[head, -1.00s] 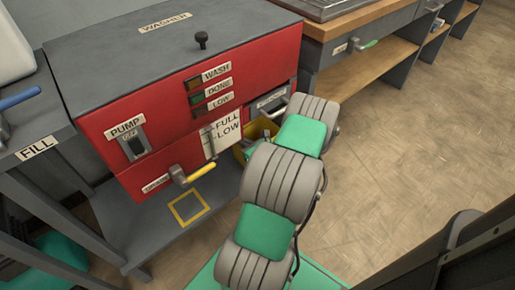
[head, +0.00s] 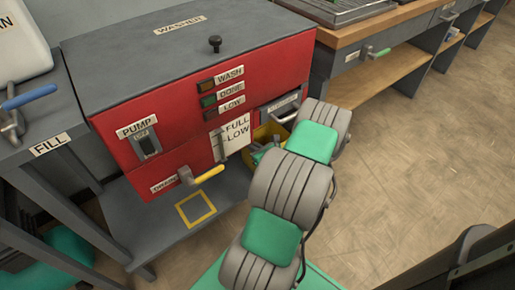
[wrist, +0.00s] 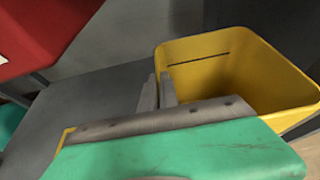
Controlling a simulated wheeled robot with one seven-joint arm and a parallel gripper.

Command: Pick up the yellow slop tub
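The yellow slop tub (head: 284,131) stands under the right end of the red washer, partly hidden behind my arm in the head view. In the wrist view the tub (wrist: 235,65) is large on the right, open at the top, with a dark line on its inner wall and no contents visible. My gripper (wrist: 158,92) is at the tub's near left side, its two grey fingers close together by that wall. Whether they touch or straddle the wall is not clear. In the head view my gripper is mostly hidden by my arm.
The red washer (head: 95,80) overhangs the tub. Its drain valve has a yellow handle (head: 208,174) above a yellow-outlined square (head: 196,209) on the grey shelf. A wooden-topped bench (head: 375,33) stands at the right. The floor (head: 420,150) there is clear.

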